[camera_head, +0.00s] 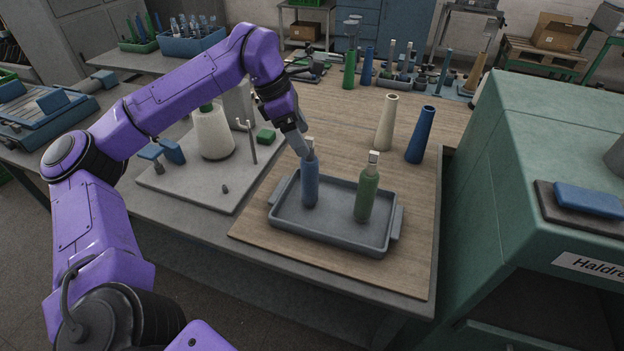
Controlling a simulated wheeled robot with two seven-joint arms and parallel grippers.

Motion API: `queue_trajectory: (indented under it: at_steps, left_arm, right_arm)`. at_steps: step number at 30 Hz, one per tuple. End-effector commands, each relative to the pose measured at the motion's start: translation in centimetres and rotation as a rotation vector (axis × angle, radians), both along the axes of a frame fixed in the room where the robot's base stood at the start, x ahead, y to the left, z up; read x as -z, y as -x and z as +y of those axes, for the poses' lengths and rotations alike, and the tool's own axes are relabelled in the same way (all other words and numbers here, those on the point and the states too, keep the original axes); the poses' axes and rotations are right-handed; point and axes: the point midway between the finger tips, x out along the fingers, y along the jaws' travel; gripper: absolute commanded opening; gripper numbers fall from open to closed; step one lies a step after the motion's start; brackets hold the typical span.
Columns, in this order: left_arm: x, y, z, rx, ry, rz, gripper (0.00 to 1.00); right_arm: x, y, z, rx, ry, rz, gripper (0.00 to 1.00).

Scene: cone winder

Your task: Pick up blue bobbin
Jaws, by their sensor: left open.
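The blue bobbin (310,184) stands upright in the left part of a grey tray (330,236) on the wooden table top. A green bobbin (367,195) stands upright in the same tray, to its right. My left gripper (307,154) comes down from the upper left and is at the top of the blue bobbin. Its jaws are open, and I cannot tell whether they touch the bobbin. The gripper partly hides the bobbin's upper end. My right gripper does not show.
A cream cone (387,123) and a dark blue cone (421,135) stand behind the tray. A grey plate with a white yarn cone (212,134) lies to the left. A green machine (540,130) blocks the right side. Bare wood surrounds the tray.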

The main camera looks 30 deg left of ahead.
Motion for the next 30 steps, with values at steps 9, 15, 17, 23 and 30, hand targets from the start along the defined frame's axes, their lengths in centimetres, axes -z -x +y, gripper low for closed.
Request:
queue_trajectory:
  at_steps: [9, 15, 17, 23, 30]
  left_arm:
    - [4.3, -1.0, -1.1, 0.004, 0.001, 0.004, 0.79]
    - [5.8, -1.5, -1.6, 0.002, 0.001, -0.002, 0.79]
    - [5.8, -1.5, -1.6, 0.002, 0.001, -0.002, 0.79]
    - [5.7, -1.5, -1.6, 0.002, 0.001, -0.002, 0.4]
    - [5.7, -1.4, -1.6, 0.002, 0.001, -0.002, 0.26]
  right_arm:
    - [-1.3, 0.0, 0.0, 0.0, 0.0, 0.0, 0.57]
    - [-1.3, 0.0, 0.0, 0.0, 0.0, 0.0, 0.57]
    - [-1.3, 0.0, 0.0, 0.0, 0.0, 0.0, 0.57]
    - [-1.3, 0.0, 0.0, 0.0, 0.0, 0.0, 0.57]
    - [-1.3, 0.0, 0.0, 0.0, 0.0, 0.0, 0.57]
